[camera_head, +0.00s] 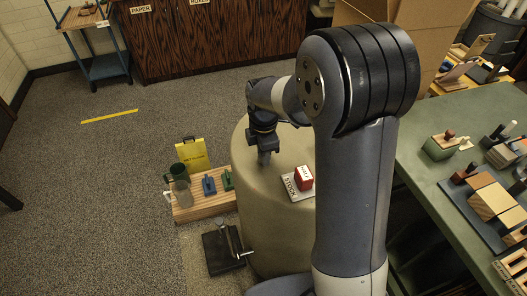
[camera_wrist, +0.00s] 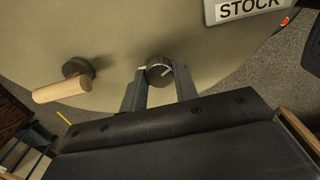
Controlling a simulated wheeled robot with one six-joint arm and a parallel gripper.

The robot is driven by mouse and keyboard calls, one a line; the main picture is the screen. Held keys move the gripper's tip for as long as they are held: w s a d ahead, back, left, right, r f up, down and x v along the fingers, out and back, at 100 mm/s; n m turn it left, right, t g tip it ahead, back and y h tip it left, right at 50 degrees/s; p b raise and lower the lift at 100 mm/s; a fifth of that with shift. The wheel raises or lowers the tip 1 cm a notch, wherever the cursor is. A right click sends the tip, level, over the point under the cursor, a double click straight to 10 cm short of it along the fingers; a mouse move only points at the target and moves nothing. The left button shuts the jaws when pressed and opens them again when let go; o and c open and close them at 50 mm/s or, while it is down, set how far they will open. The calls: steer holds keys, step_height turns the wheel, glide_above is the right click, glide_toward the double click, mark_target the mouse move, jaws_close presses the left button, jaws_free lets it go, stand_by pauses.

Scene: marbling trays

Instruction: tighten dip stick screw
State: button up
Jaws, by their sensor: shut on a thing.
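In the wrist view, a black round screw knob (camera_wrist: 157,74) with a pale line on its face sits on the beige top of a round drum (camera_wrist: 120,25). My gripper (camera_wrist: 160,67) has one finger on each side of the knob and is shut on it. In the head view, my gripper (camera_head: 264,158) points down at the top of the drum (camera_head: 262,225), and the knob is hidden there.
A "STOCK" plate (camera_head: 297,187) and a red and white block (camera_head: 304,178) sit on the drum. A green table (camera_head: 450,190) with blocks is at right. Open floor lies at left.

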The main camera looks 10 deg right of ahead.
steer(key=m, duration=0.5)
steer(key=shift+m, duration=0.3)
steer(key=m, duration=0.5)
steer(key=shift+w, duration=0.1)
steer(key=m, duration=0.5)
steer(key=shift+m+p, duration=0.3)
steer(key=shift+m, duration=0.1)
steer(key=m, duration=1.9)
steer(key=shift+m, duration=0.4)
steer(key=m, duration=0.5)
